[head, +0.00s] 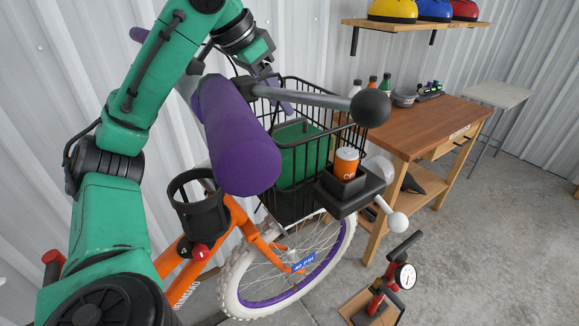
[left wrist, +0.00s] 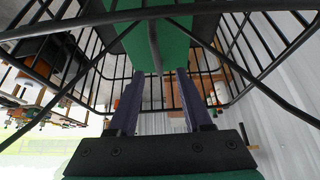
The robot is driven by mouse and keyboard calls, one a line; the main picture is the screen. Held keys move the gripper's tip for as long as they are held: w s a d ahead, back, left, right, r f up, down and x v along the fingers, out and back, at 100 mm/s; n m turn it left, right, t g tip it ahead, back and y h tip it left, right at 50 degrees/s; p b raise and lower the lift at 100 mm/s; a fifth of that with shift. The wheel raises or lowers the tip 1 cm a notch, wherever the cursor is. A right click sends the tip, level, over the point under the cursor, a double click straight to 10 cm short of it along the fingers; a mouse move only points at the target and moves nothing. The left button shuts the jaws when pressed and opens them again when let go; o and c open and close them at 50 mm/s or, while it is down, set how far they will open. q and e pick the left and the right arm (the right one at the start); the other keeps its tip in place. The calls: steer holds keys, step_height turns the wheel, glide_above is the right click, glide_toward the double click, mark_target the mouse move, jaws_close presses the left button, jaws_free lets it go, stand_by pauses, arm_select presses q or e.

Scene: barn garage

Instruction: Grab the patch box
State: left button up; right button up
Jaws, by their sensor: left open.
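No object is clearly readable as a patch box. A green box-like thing (head: 300,150) sits inside the black wire basket (head: 292,200) on the front of the bike, partly hidden by the wires. An orange container (head: 347,161) with white lettering stands upright in a black holder (head: 350,190) beside the basket. My left gripper (head: 285,106) is at the basket's back top, partly hidden behind the handlebar. In the left wrist view its fingers (left wrist: 162,98) are apart with nothing between them, and the green thing (left wrist: 158,45) lies ahead of them. My right gripper is not in view.
The purple handlebar grip (head: 240,140) and a grey bar with a black ball (head: 370,108) lie close to my left arm. A wooden workbench (head: 430,125) with bottles stands behind right. A red pump (head: 385,290) stands on the floor. The right floor is clear.

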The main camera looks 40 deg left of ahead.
arm_select(q)
steer(key=f, duration=0.2)
steer(key=w+f, duration=0.1)
steer(key=f, duration=0.1)
steer(key=shift+d, duration=0.35)
steer(key=shift+w+f, duration=0.25)
steer(key=shift+w, duration=0.05)
steer(key=shift+s, duration=0.1)
jaws_close()
steer(key=shift+r, duration=0.1)
stand_by(0.5)
